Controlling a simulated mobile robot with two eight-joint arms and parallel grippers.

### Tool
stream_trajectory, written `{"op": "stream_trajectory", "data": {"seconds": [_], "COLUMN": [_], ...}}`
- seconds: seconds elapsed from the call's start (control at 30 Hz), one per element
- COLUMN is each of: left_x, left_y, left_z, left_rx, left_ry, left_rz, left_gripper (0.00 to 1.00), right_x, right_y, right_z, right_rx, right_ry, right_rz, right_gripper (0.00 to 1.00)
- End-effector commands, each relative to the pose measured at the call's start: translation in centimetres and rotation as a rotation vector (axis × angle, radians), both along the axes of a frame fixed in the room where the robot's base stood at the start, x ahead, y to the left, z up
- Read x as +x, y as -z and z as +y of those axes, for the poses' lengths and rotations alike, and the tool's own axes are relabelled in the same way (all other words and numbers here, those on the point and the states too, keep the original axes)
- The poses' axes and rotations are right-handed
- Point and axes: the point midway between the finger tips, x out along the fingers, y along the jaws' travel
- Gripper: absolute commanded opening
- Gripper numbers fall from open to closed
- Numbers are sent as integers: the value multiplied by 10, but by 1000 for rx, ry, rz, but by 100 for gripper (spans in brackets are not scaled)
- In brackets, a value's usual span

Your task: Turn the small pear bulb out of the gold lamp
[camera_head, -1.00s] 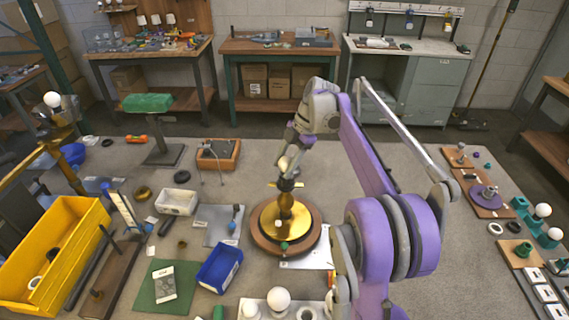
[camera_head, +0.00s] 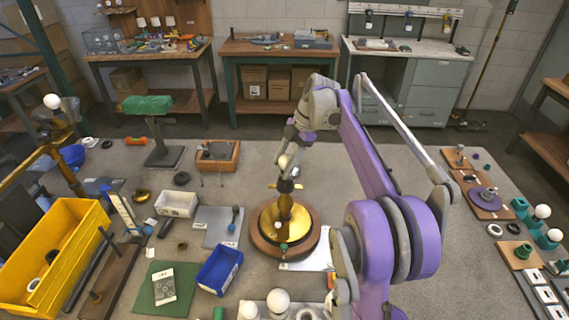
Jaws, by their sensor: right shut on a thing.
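The gold lamp (camera_head: 283,212) stands upright on a round wooden base (camera_head: 262,242) in the middle of the table. My right gripper (camera_head: 286,168) is at the top of the lamp, above its dark socket (camera_head: 286,186). It is shut on the small pear bulb (camera_head: 284,160), a pale shape of which only a little shows between the fingers. Whether the bulb still sits in the socket cannot be told at this size.
A blue bin (camera_head: 219,270) and a white bin (camera_head: 177,204) stand left of the lamp. A yellow crate (camera_head: 85,232) is at the far left. White globe bulbs (camera_head: 278,301) sit at the front edge. Grey table is clear behind the lamp.

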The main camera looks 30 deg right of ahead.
Motion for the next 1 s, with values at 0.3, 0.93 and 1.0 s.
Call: {"op": "stream_trajectory", "data": {"seconds": [0.3, 0.93, 1.0], "left_x": [0, 0, 0], "left_y": [0, 0, 0], "left_z": [0, 0, 0], "left_rx": [0, 0, 0], "left_ry": [0, 0, 0], "left_rz": [0, 0, 0], "left_gripper": [50, 50, 50], "right_x": [0, 0, 0], "right_y": [-3, -11, -16], "right_z": [0, 1, 1], "right_rx": [0, 0, 0], "right_ry": [0, 0, 0], "right_rz": [0, 0, 0], "right_gripper": [11, 11, 11]}}
